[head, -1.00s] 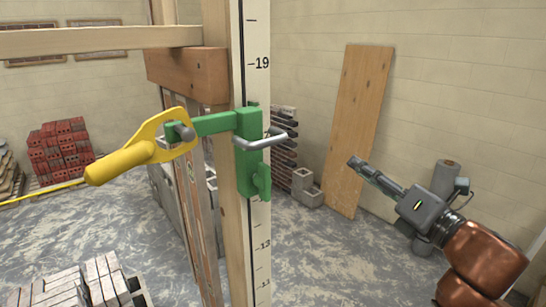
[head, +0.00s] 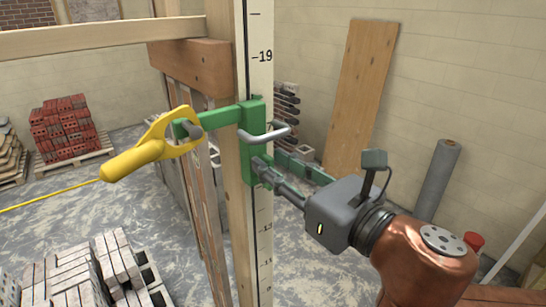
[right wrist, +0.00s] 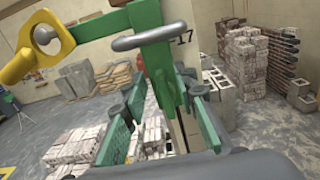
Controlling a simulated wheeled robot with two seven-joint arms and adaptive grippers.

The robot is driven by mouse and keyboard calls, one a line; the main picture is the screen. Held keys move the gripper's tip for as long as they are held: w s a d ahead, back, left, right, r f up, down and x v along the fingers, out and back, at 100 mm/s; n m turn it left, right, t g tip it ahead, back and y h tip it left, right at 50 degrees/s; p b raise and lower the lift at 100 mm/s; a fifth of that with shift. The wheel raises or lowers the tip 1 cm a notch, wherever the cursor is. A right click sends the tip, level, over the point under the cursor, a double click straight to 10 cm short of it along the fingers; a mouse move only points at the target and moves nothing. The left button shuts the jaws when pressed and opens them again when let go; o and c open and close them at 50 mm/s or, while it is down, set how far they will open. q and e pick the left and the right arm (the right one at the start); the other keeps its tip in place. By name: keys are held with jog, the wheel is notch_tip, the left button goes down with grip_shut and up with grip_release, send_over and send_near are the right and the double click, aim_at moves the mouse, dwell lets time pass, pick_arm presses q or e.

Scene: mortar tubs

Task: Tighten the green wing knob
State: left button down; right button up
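A green bracket (head: 253,115) sits on the upright wooden post, with a grey U-shaped bar (head: 265,135) across it. The green wing knob is low on the bracket, by my gripper's fingertips; in the head view the fingers mostly cover it. In the right wrist view the bracket's green lower part (right wrist: 160,75) comes down between the fingers, and I cannot make out the knob clearly. My right gripper (head: 280,168) has its fingers apart, with green pads, at the bracket's lower end; it also shows in the right wrist view (right wrist: 158,90). My left gripper is not in view.
A yellow handle (head: 135,158) hangs on the bracket's arm, with a yellow line running left. The marked post (head: 262,220) stands close beside my right gripper. Brick stacks (head: 68,130) and a leaning board (head: 362,90) are farther back.

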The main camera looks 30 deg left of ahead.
jog(key=shift+w+a, duration=0.2)
jog(key=shift+a, duration=0.15)
jog(key=shift+c, duration=0.3)
grip_shut()
